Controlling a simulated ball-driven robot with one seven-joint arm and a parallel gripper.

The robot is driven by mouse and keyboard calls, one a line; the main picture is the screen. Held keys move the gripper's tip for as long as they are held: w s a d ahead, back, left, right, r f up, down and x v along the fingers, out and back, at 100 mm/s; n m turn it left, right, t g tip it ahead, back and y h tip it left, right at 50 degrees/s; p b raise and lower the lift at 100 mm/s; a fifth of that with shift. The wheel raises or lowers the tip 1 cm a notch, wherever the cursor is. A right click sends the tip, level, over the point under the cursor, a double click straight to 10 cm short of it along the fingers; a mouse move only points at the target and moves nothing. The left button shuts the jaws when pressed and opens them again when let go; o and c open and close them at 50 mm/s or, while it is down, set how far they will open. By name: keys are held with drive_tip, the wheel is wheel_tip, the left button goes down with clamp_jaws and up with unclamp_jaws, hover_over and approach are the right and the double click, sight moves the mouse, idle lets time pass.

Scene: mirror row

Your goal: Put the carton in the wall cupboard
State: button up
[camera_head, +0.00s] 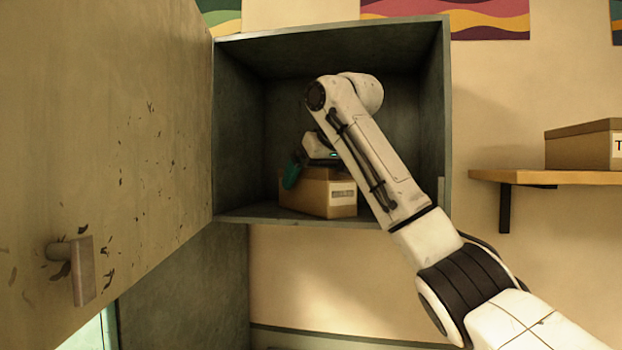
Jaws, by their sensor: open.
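The wall cupboard (232,140) is open, with its door (150,120) swung wide to the left. The brown carton (318,197) with a pale label stands upright on the cupboard's floor, near the front. My arm reaches in from the lower right. My gripper (292,172) is inside the cupboard at the carton's upper left, with a teal finger showing beside it. The gripper is open; the other finger is hidden behind my arm and the carton. I cannot tell whether the visible finger touches the carton.
The door's handle (82,270) sticks out at the lower left. The cupboard's right wall (440,110) stands close to my arm.

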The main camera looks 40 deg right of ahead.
drive_tip(key=b+v, duration=0.4)
drive_tip(key=v, duration=0.8)
drive_tip(key=shift+a+r, duration=0.1)
drive_tip(key=shift+r, duration=0.05)
